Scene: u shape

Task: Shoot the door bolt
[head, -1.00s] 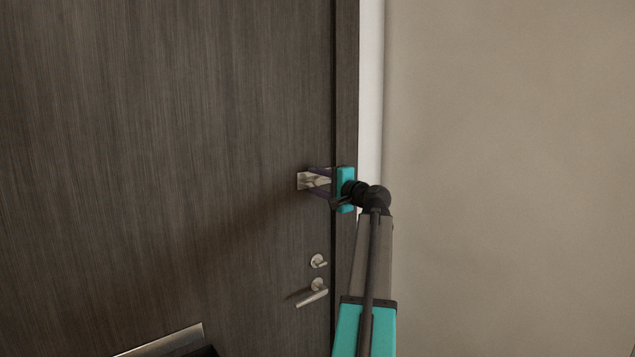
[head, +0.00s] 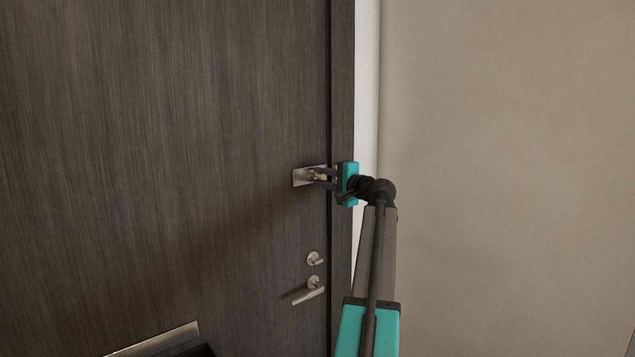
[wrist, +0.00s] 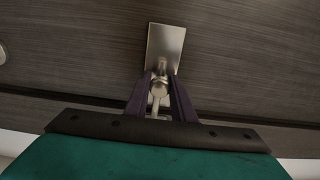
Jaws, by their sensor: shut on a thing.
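The door bolt (head: 303,177) is a small silvery metal plate with a knob, mounted on the dark wood-grain door near its right edge. In the wrist view, the bolt plate (wrist: 165,46) is at the top centre, with its round knob (wrist: 159,84) below it. My gripper (head: 323,179) reaches in from the right, with a teal body and dark purple fingers. In the wrist view, the fingers of my gripper (wrist: 160,88) are on both sides of the knob, shut on it. The fingers hide part of the bolt in the head view.
A small round lock (head: 315,259) and a lever handle (head: 309,291) sit on the door below the bolt. The door frame (head: 341,110) and a plain beige wall (head: 510,150) are to the right. A metal-edged object (head: 160,340) shows at the bottom left.

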